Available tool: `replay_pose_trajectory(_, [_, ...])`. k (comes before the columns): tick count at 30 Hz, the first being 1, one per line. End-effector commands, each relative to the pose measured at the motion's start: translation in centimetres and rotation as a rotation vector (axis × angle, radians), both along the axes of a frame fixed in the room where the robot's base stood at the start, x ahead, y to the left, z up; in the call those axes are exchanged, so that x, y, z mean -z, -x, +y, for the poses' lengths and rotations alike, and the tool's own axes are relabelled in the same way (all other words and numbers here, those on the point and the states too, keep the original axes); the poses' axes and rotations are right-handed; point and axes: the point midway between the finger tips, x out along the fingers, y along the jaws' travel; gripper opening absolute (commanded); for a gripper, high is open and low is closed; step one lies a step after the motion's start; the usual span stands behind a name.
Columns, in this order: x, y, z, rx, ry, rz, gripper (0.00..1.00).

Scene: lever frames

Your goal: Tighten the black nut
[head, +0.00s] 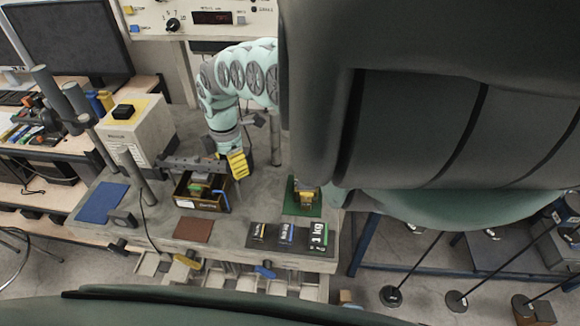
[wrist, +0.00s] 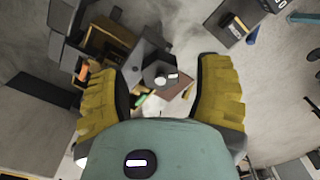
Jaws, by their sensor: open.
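My gripper (head: 238,165) shows in the head view by its yellow finger pads, beside the wooden box on the bench. In the wrist view my gripper (wrist: 160,88) is open, its two yellow fingers wide apart with nothing held between them. A dark grey block with a round part and a small white spot (wrist: 163,76) lies beyond and between the fingers, apart from them. I cannot tell whether this is the black nut. No black nut can be made out for certain in either view. My palm hides the lower middle of the wrist view.
The wooden box (head: 178,203) holds mixed items, with a dark bar (head: 180,164) just behind it. A blue mat (head: 102,203), a brown mat (head: 194,231), a green mat (head: 312,209) and a dark weight tray (head: 277,245) lie on the bench. A beige machine (head: 140,140) stands left.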

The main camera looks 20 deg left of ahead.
Motion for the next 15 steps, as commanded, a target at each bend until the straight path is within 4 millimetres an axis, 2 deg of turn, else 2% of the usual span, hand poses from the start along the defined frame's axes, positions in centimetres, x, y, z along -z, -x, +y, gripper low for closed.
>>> replay_pose_trajectory(12, [0.62, 0.03, -0.06, -0.001, 0.002, -0.002, 0.65])
replay_pose_trajectory(13, [0.62, 0.02, -0.07, -0.001, 0.002, -0.002, 0.7])
replay_pose_trajectory(15, [0.62, 0.02, -0.07, -0.001, 0.002, -0.002, 0.62])
